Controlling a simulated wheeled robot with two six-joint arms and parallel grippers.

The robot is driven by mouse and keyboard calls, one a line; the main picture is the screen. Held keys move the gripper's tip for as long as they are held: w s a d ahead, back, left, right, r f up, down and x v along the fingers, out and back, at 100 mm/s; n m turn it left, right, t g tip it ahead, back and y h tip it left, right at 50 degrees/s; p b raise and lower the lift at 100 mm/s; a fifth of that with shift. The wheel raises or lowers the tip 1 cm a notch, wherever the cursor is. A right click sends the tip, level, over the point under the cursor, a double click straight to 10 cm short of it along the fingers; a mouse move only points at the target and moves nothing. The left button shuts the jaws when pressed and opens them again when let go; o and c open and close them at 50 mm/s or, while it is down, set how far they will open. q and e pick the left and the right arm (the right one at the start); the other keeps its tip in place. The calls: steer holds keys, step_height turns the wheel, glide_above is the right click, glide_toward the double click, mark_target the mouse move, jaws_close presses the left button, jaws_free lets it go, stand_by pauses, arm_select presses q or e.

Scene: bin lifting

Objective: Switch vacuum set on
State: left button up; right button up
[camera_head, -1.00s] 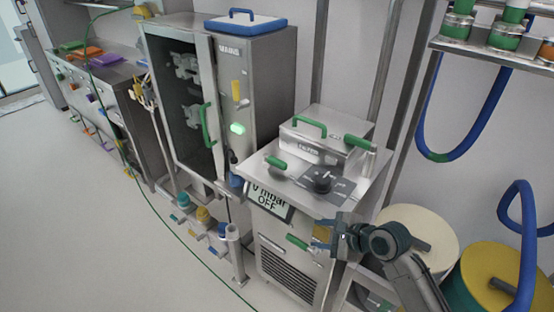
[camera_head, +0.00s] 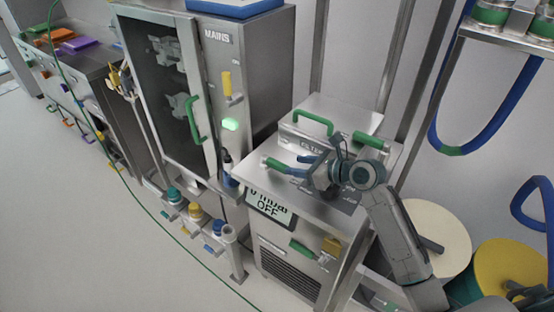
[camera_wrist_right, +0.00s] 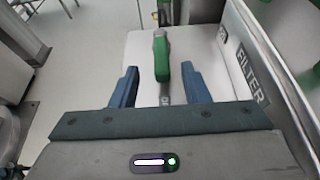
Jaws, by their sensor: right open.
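The vacuum set (camera_head: 293,265) is a metal cabinet with a front display (camera_head: 266,207) that reads "0 mbar" and "OFF". A green-handled lever (camera_head: 276,164) lies on its top at the left. My right gripper (camera_head: 297,166) is over the top, close to this lever, with its fingers pointing left. In the right wrist view the open gripper (camera_wrist_right: 161,82) has one blue finger on each side of the line of the green lever (camera_wrist_right: 161,60). The lever's green grip lies mostly beyond the fingertips. The top's dial is hidden by my right gripper. My left gripper is not in view.
A box labelled FILTER (camera_head: 322,138) with green handles stands behind my right gripper. A tall MAINS cabinet (camera_head: 262,70) stands at the left. Drums (camera_head: 505,265) stand at the right.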

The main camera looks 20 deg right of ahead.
mark_target(279, 163)
steer(key=x, duration=0.8)
steer(key=shift+f+p, duration=0.2)
steer(key=shift+p, duration=0.15)
steer(key=shift+w, duration=0.1)
jaws_close()
